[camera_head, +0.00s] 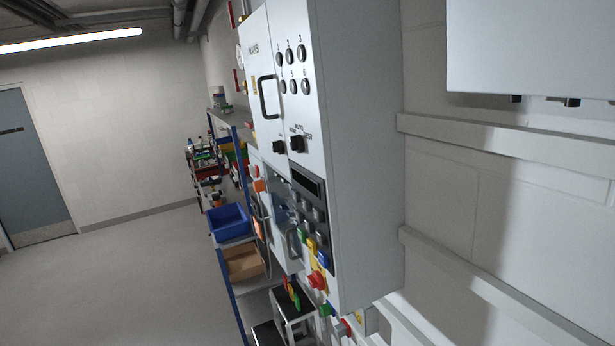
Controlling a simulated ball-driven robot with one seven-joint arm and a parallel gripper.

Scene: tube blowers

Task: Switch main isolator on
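A tall light-grey control cabinet (350,160) fills the middle, seen at a steep angle and tilted. Its front door has small lettering at the top that may read MAINS, and a black D-shaped handle (268,97). Below the handle is a black rotary knob (279,147). A second black selector knob (297,143), with lettering around it, sits to its right. I cannot tell for certain which control is the main isolator, or the position of either knob. My gripper is not in view.
Round buttons (291,54) sit high on the cabinet. A dark display panel (307,183) and coloured buttons (317,280) sit lower. Beyond are shelving with a blue bin (228,222) and a cardboard box (243,262). Open floor (120,270) lies left, towards a grey-blue door (30,170).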

